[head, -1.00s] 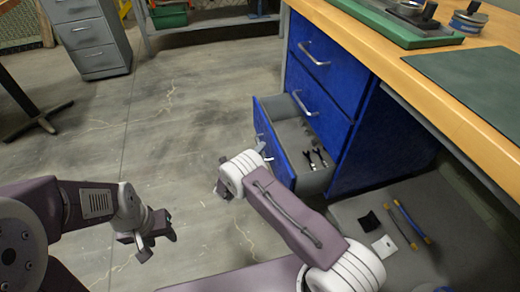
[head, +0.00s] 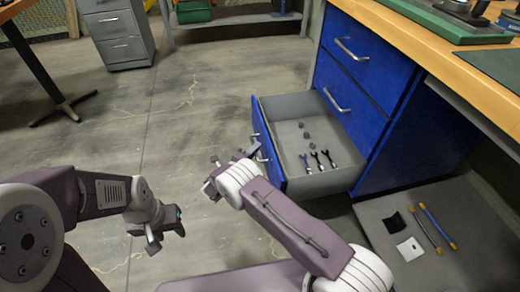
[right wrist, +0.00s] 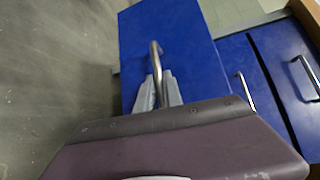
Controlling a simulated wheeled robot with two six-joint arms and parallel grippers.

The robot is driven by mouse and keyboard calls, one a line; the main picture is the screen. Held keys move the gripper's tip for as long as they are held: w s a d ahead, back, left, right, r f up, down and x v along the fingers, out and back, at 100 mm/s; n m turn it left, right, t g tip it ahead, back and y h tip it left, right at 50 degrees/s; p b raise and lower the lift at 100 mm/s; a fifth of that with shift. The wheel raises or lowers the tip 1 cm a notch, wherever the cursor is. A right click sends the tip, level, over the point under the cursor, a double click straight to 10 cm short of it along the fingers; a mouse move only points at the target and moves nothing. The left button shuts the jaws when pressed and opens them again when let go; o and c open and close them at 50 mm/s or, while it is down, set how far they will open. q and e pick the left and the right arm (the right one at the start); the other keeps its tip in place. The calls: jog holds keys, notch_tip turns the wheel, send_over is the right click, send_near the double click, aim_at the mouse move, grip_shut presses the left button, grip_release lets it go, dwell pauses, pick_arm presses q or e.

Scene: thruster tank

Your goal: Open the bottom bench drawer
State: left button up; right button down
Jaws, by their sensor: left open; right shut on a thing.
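The bottom bench drawer (head: 325,182) stands pulled out from the blue cabinet in the head view, its grey inside showing. Its blue front (right wrist: 185,40) fills the middle of the right wrist view. My right gripper (right wrist: 157,90) is shut on the silver bar handle (right wrist: 154,56) of that front. In the head view the right wrist partly hides the handle and the drawer front. My left gripper (head: 164,234) is open and empty, over bare floor left of the drawer.
Several small wrenches (head: 318,160) and grey nuts (head: 305,130) lie in the drawer. Two closed blue drawers (head: 365,75) are above it. Low down at right, a grey surface (head: 465,220) holds cables and small cards. The floor (head: 190,120) left of the drawer is clear.

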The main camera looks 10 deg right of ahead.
pick_arm(q)
jog(key=shift+a+r, duration=0.1)
jog(key=shift+a, duration=0.35)
pick_arm(e)
jog(key=shift+a, duration=0.35)
jog(key=c, duration=1.5)
grip_release()
pick_arm(q)
notch_tip(320, 180, up, 5)
jog(key=p, duration=0.4)
jog(key=shift+f+p, duration=0.2)
jog(key=shift+p, duration=0.1)
pick_arm(e)
jog(key=v, duration=0.9)
